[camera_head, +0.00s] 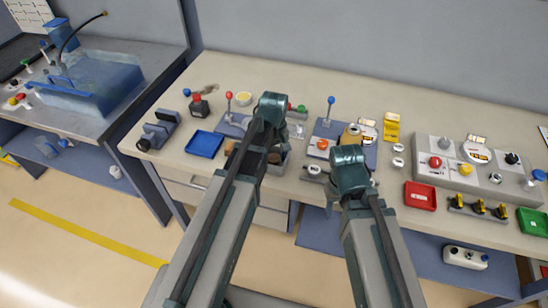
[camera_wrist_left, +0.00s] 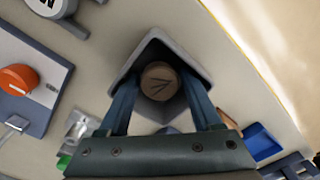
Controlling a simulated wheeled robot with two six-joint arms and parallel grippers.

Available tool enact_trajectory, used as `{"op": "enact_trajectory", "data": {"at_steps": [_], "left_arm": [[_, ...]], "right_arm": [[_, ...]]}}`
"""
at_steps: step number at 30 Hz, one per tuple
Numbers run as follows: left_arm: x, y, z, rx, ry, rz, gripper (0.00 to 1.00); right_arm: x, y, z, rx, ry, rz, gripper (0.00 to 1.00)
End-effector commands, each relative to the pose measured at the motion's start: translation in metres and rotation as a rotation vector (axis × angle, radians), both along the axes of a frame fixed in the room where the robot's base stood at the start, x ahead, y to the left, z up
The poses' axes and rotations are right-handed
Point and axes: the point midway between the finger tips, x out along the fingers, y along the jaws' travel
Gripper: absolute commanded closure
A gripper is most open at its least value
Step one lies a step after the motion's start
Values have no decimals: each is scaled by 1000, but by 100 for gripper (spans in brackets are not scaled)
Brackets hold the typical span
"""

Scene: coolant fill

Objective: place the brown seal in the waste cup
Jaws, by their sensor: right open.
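The brown seal (camera_wrist_left: 158,82) is a round disc with a dark mark on its face. In the left wrist view it lies between the fingertips of my left gripper (camera_wrist_left: 160,92), within the outline of the square grey cup (camera_wrist_left: 198,62). Whether the fingers press on the seal, and whether it rests on the cup's floor, I cannot tell. In the head view the cup (camera_head: 281,168) is partly hidden by my left gripper (camera_head: 272,150). My right gripper (camera_head: 350,178) is open over the front edge of the table; its fingertips are mostly hidden.
A blue tray (camera_head: 204,144) lies left of the cup. A blue plate with an orange knob (camera_head: 322,144) and a gold container (camera_head: 351,134) stand close to my right gripper. A red tray (camera_head: 420,196) and a control panel (camera_head: 462,168) are further right.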

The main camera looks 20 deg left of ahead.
Motion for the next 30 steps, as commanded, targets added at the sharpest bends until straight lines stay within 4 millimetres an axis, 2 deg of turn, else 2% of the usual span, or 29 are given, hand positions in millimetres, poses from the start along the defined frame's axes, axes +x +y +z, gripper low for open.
{"op": "enact_trajectory", "data": {"at_steps": [5, 11, 17, 30], "left_arm": [[0, 0, 2, 0, 0, 0, 34], [0, 0, 14, 0, 0, 0, 34], [0, 0, 39, 0, 0, 0, 34], [0, 0, 106, 0, 0, 0, 34]], "right_arm": [[0, 0, 2, 0, 0, 0, 50], [0, 0, 14, 0, 0, 0, 50], [0, 0, 39, 0, 0, 0, 50], [0, 0, 107, 0, 0, 2, 50]]}}
